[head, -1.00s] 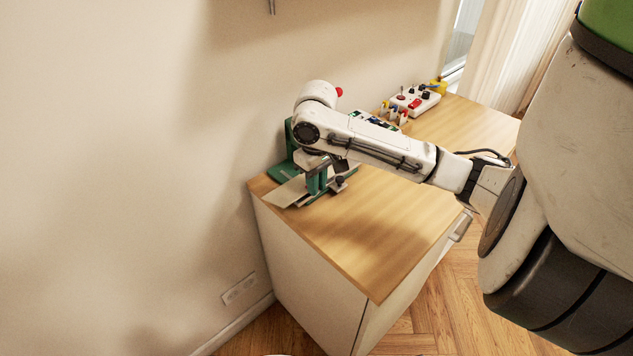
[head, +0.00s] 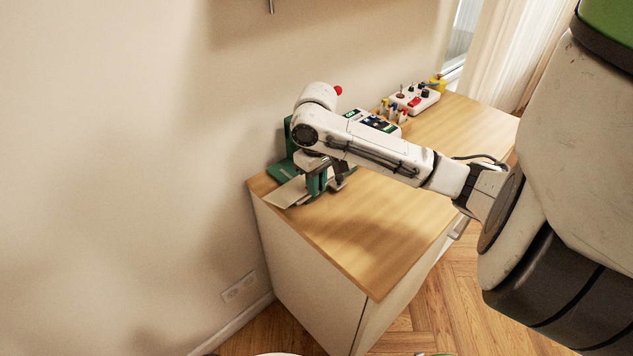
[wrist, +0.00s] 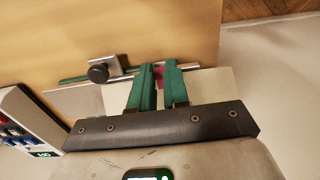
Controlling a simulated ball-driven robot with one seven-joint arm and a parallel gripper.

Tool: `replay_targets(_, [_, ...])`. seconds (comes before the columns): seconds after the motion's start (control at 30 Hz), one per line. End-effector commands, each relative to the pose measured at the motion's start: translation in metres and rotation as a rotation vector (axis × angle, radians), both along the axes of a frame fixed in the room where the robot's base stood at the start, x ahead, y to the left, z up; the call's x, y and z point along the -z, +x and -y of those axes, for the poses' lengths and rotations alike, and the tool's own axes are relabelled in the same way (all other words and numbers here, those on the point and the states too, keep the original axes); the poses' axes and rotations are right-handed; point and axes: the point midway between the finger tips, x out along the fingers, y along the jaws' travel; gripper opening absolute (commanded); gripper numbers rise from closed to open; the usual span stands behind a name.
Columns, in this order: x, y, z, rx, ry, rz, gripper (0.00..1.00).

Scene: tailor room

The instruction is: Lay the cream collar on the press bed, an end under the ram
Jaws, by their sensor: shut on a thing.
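The pale cream collar (head: 284,194) shows at the press's front left, its outer part reaching toward the worktop's edge. In the wrist view a cream piece (wrist: 212,84) extends right from the fingers, and a paler strip shows to their left. My gripper (head: 317,184) is low over the press, its green fingers (wrist: 158,72) shut on the collar, with a small magenta patch between them. The green press (head: 282,170) stands against the wall, partly hidden by my arm. In the wrist view, a black knob (wrist: 98,73) sits on a metal block left of the fingers. The ram and the collar's far end are hidden.
A control panel with a display (head: 372,120) stands behind my forearm. Colored-handled tools (head: 392,110) and a white box with a red switch (head: 414,100) stand farther back. The worktop's front (head: 370,245) is clear. The wall is close on the left.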

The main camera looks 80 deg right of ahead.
Motion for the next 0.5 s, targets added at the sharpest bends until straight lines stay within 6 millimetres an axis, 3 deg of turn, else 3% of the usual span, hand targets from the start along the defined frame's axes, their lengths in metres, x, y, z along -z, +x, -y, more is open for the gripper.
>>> replay_targets(0.17, [0.0039,0.0000,-0.0002,0.001,0.001,0.001,0.00])
replay_targets(0.2, [0.0030,0.0000,-0.0001,0.001,0.001,0.001,0.19])
replay_targets(0.5, [0.0029,0.0000,-0.0001,0.000,0.000,0.000,0.45])
